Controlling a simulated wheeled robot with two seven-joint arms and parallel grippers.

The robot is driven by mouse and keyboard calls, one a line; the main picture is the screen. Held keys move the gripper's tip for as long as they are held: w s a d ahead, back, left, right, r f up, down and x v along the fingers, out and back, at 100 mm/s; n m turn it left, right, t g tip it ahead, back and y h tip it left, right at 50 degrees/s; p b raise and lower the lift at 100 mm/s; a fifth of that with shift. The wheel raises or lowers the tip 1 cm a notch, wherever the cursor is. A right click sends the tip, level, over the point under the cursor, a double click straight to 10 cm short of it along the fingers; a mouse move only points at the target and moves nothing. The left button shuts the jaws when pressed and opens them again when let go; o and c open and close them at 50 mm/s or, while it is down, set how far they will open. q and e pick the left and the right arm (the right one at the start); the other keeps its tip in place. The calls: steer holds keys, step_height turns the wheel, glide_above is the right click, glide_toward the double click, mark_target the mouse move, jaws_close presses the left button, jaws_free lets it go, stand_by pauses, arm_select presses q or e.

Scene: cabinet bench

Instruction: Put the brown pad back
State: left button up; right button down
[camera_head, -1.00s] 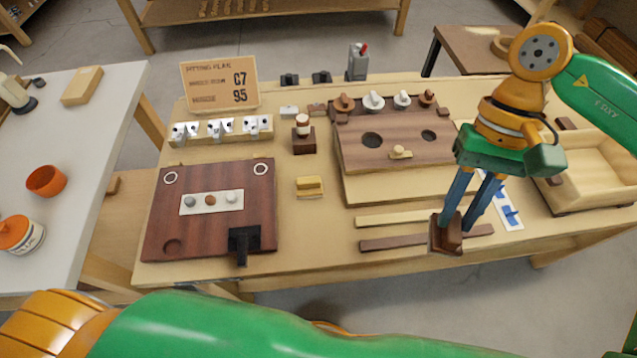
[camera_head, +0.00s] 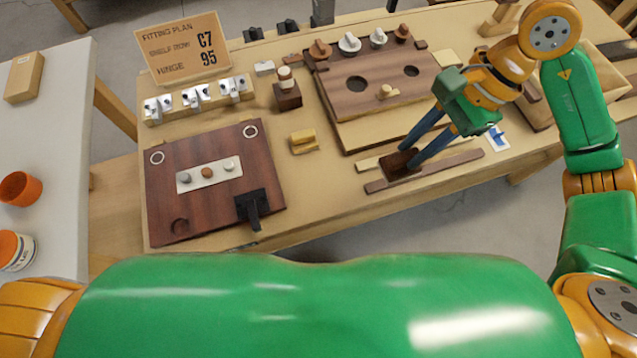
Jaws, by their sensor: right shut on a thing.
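My right gripper (camera_head: 410,157) is shut on a brown block-like piece, which looks like the brown pad (camera_head: 399,168). The fingers point down and left, and partly cover the pad. The pad is over or at the two wooden strips near the bench's front edge; I cannot tell whether it touches them. A light strip (camera_head: 370,164) and a dark brown strip (camera_head: 440,168) lie there. A dark red-brown board (camera_head: 215,212) lies at the left, with a white plate (camera_head: 188,183) bearing grey and brown discs. My left gripper is not in view.
A raised brown panel (camera_head: 345,107) with two holes and several knobs stands behind the pad. A small yellow block (camera_head: 302,140), a dark brown block stand (camera_head: 287,98) and a sign (camera_head: 183,48) are on the bench. Bare bench lies around the yellow block.

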steer(key=a+f+p, duration=0.2)
steer(key=a+f, duration=0.2)
steer(key=w+a+f+p, duration=0.1)
steer(key=a+f+p, duration=0.1)
steer(key=a+f, duration=0.2)
steer(key=a+f+p, duration=0.2)
steer(key=a+f, duration=0.2)
steer(key=a, duration=0.1)
steer(key=shift+w+a+f, duration=0.2)
steer(key=shift+a+f, duration=0.15)
steer(key=shift+f, duration=0.15)
steer(key=shift+f+b, duration=0.2)
steer(key=shift+b, duration=0.15)
steer(key=c, duration=0.7)
jaws_free()
steer(key=shift+r, duration=0.1)
